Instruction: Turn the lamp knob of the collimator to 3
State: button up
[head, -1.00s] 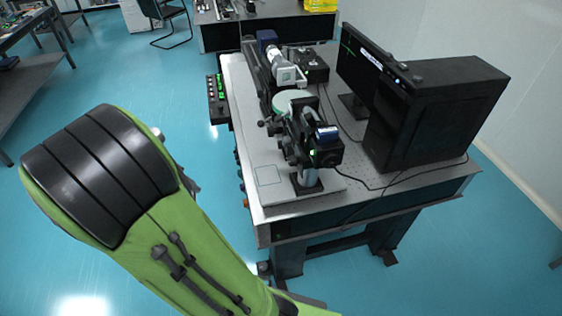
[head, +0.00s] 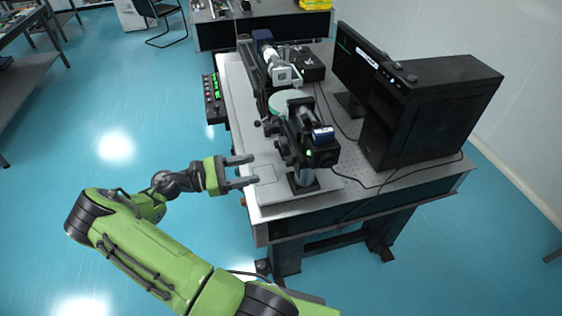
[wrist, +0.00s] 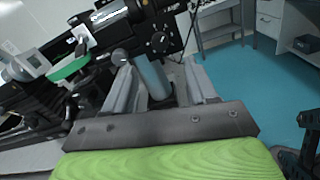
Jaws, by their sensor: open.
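The collimator (head: 318,148) is a black unit with a blue-topped part and a small green light, on a short metal post (head: 304,177) at the table's near end. In the wrist view, a black round knob with pale marks around it (wrist: 160,42) faces me on the black housing. I cannot read its setting. My gripper (head: 252,169) is open and empty at the table's left edge, left of the collimator and apart from it. In the wrist view my gripper (wrist: 157,68) shows its fingers below the knob, with the post visible between them.
The optical table (head: 347,204) also bears a green disc stage (head: 288,103), a microscope-like tube (head: 275,62), a monitor (head: 357,62) and a black computer case (head: 425,110). A control box with green displays (head: 213,98) hangs at the left edge.

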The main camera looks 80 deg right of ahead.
aim_at(286, 162)
jog(key=x, duration=0.9)
jog(key=shift+s+d+p, duration=0.15)
jog(key=shift+s+p, duration=0.15)
jog(key=shift+p, duration=0.1)
jog(key=shift+c, duration=0.3)
jog(key=c, duration=1)
